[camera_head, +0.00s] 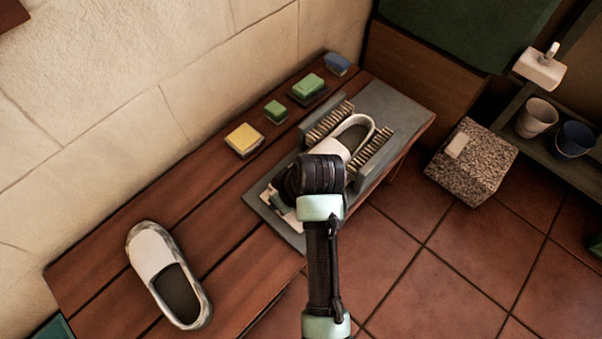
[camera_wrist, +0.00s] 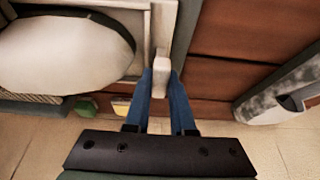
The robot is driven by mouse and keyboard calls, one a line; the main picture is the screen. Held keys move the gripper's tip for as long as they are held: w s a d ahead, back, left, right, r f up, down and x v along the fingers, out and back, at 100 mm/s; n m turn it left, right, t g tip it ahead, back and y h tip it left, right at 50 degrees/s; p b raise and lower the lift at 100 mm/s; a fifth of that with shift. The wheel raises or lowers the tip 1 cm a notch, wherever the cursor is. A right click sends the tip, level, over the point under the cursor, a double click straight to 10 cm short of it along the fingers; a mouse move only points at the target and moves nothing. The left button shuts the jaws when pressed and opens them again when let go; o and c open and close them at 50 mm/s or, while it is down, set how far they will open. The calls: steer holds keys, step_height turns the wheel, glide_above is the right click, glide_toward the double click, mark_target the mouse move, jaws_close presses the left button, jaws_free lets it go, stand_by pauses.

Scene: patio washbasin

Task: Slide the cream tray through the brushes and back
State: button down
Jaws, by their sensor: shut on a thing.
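The cream tray (camera_wrist: 161,22) carries a white slip-on shoe (camera_head: 331,143), also large in the wrist view (camera_wrist: 65,55). Two brushes, one at the upper left (camera_head: 328,123) and one at the lower right (camera_head: 373,153), stand on a grey base (camera_head: 395,103) with the shoe between them. My gripper (camera_wrist: 161,82) is shut on the tray's cream handle (camera_wrist: 162,60), its blue fingers on either side. In the head view my wrist covers the handle and most of the tray. Whether bristles touch the shoe is unclear.
A second, grey-stained white shoe (camera_head: 168,275) lies on the wooden bench (camera_head: 215,210) at lower left. A yellow block (camera_head: 244,139), green blocks (camera_head: 308,86) and a blue block (camera_head: 337,64) line the wall side. A speckled stone block (camera_head: 472,162) stands at the right.

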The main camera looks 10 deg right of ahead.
steer(key=shift+s+a+p, duration=0.5)
steer(key=shift+s+a, duration=0.25)
steer(key=shift+a, duration=0.15)
steer(key=c, duration=0.8)
jaws_free()
steer(key=shift+a, duration=0.1)
steer(key=shift+o, duration=0.2)
steer(key=shift+r, duration=0.1)
steer(key=shift+r, duration=0.25)
steer(key=p+v, duration=0.6)
steer(key=v, duration=0.6)
